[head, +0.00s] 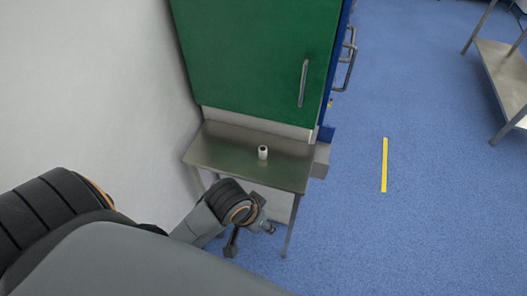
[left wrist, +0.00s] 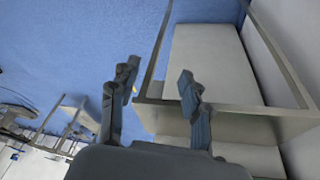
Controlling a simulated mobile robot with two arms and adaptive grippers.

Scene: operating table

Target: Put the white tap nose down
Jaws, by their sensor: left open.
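The white tap (head: 263,152) is a small light piece with a dark opening on top, standing upright on the steel table (head: 225,150) in the head view. It does not show in the left wrist view. My left gripper (head: 251,240) is in front of the table's front edge and apart from the tap. Its two fingers are spread and empty in the left wrist view (left wrist: 154,92). My right gripper is in neither view.
A green cabinet (head: 250,55) stands behind the table, and a white wall (head: 95,90) is on the left. The tabletop around the tap is clear. Blue floor with a yellow strip (head: 384,165) lies to the right. Another metal table (head: 500,72) is at the far right.

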